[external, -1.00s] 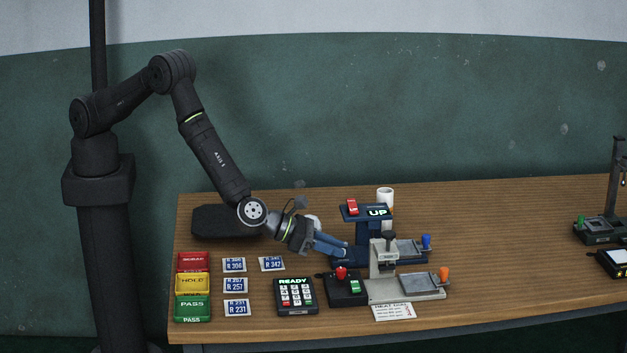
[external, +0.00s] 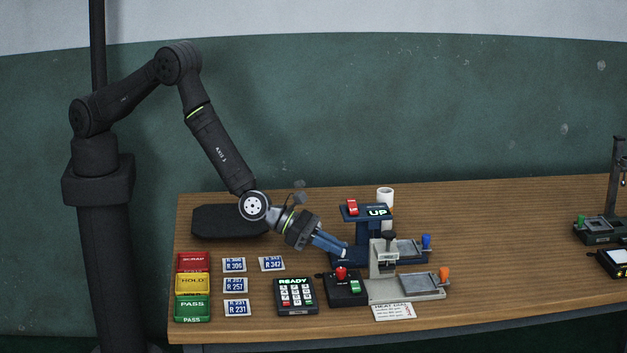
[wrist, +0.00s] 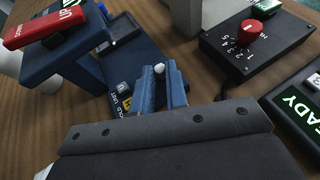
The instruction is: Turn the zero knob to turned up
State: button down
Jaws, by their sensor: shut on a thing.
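My gripper (external: 345,253) points down and right at the left side of the blue unit (external: 362,235). In the wrist view its blue fingers (wrist: 162,82) are close together around a small piece with a white round end (wrist: 159,69). This piece is at the blue unit's side and seems to be the zero knob; the fingers hide most of it. Its angle cannot be read. A lit display (external: 377,212) on top of the blue unit reads UP, beside a red rocker (external: 352,207).
A black box with a red knob (wrist: 249,30) and number scale stands close to the fingers. A grey unit (external: 405,290) is in front of the blue one. A keypad reading READY (external: 296,295), labels and coloured trays (external: 192,285) lie left. The table's right middle is clear.

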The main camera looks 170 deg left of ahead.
jog(key=shift+s+a+r+m+t+h, duration=0.15)
jog(key=shift+m+t+h, duration=0.35)
jog(key=shift+m+t, duration=0.35)
jog(key=c, duration=1.4)
grip_release()
jog(key=shift+c, duration=0.2)
jog(key=v, duration=1.7)
jog(key=shift+d, duration=0.25)
